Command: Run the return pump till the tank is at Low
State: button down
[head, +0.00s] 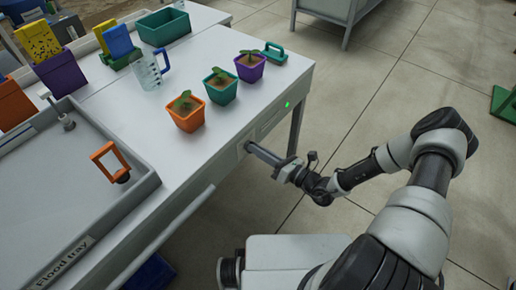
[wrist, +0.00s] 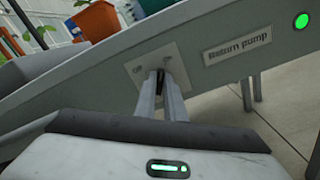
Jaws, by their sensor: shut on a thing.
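The return pump switch plate (wrist: 143,72) is a pale square on the bench's front side. A label reading "Return pump" (wrist: 255,50) sits to its right, and a green light (wrist: 301,20) glows beyond it; the light also shows in the head view (head: 287,105). My gripper (wrist: 162,80) reaches to the plate, its two fingers close together on a small dark switch that they mostly hide. In the head view my gripper (head: 250,147) meets the bench front from the right. The flood tray (head: 75,243) is at left, with an orange-handled part in it. I cannot make out a tank level mark.
Orange (head: 186,115), teal (head: 221,88) and purple (head: 250,68) seedling pots stand on the bench top. A rail (head: 160,240) runs along the bench front. The floor to the right is mostly clear.

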jog(key=shift+m, duration=1.2)
jog(key=shift+f, duration=0.1)
jog(key=c, duration=1.8)
grip_release()
jog(key=shift+c, duration=0.2)
jog(key=p+v, duration=0.1)
jog(key=v, duration=1.6)
jog(key=shift+d+p, duration=0.25)
jog(key=shift+p, duration=0.1)
jog(key=shift+s, duration=0.15)
